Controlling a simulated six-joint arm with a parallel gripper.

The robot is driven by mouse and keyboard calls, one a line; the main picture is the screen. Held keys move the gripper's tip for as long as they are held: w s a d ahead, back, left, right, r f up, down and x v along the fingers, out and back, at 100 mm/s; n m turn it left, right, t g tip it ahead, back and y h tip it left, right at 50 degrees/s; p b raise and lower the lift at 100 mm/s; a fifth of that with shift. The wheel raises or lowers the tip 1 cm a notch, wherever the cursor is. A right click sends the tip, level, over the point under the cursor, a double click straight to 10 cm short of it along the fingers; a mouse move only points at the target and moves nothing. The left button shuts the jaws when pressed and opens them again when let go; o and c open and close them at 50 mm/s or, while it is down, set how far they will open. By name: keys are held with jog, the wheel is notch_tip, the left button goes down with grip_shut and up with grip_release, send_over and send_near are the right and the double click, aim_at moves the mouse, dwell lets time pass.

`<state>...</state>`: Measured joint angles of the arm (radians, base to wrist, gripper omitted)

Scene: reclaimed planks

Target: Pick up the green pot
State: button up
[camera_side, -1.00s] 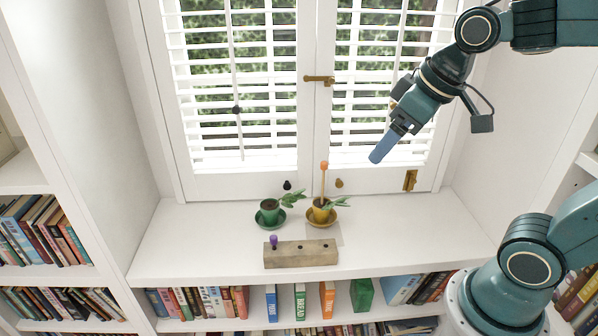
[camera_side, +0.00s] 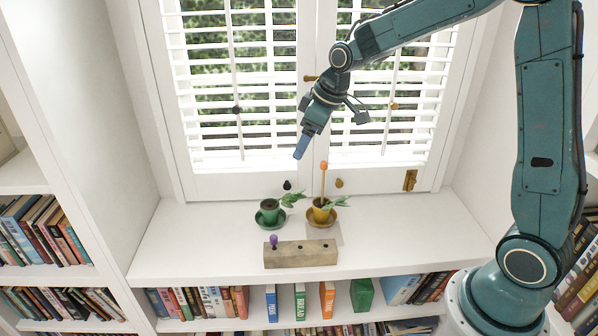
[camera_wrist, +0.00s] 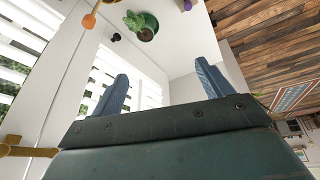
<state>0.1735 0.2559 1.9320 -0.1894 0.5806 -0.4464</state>
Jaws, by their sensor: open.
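The green pot (camera_side: 269,211) stands upright on a green saucer (camera_side: 271,222) on the white window sill, with a leafy plant leaning to its right. My gripper (camera_side: 299,154) is in the air above the sill, up and to the right of the green pot. In the wrist view my gripper (camera_wrist: 163,88) has its two blue fingers apart with nothing between them.
A yellow pot (camera_side: 321,212) with an orange-topped stick stands on a yellow saucer right of the green pot. A wooden block (camera_side: 300,254) holding a purple peg lies in front. Shutters (camera_side: 240,90) stand behind. The sill is clear at left and right.

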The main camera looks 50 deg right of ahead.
jog(key=w+d+f+n, duration=0.1)
jog(key=w+d+f, duration=0.1)
jog(key=w+f, duration=0.5)
jog(key=n+y, duration=0.1)
send_near(274, 206)
notch_tip(274, 206, up, 3)
jog(key=shift+s+d, duration=0.2)
jog(key=shift+s, duration=0.25)
jog(key=x, duration=0.8)
jog(key=shift+f, duration=0.25)
jog(key=shift+f, duration=0.1)
jog(key=shift+x, duration=2.45)
jog(key=shift+s+f, duration=0.1)
jog(key=shift+s, duration=0.05)
jog(key=shift+c, duration=0.2)
